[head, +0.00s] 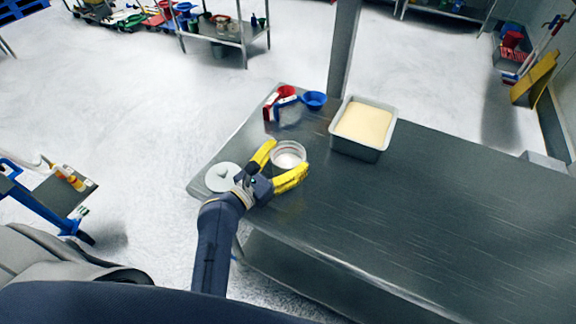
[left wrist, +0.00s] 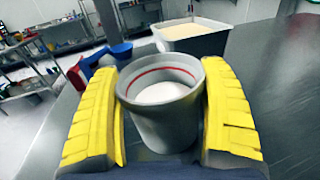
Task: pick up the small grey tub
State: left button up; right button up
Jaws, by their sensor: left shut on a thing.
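The small grey tub (head: 288,154) is in the head view near the left end of the metal table. It is round, open at the top, with white contents. In the left wrist view the tub (left wrist: 162,118) stands upright between the yellow fingers, with a red ring inside its wall. My left gripper (head: 281,166) is shut on the tub, one finger on each side. It also shows in the left wrist view (left wrist: 163,120). I cannot tell whether the tub's base touches the table. My right gripper is not in view.
A grey bin of pale powder (head: 363,127) stands right of the tub on the metal table (head: 450,205). A blue bowl (head: 314,100) and red and blue scoops (head: 281,103) lie behind. A white disc (head: 222,177) is left of my gripper. The table's right side is clear.

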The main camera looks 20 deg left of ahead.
pick_arm(q)
notch_tip(320, 180, up, 10)
jog(key=shift+f, duration=0.1)
dwell(0.5)
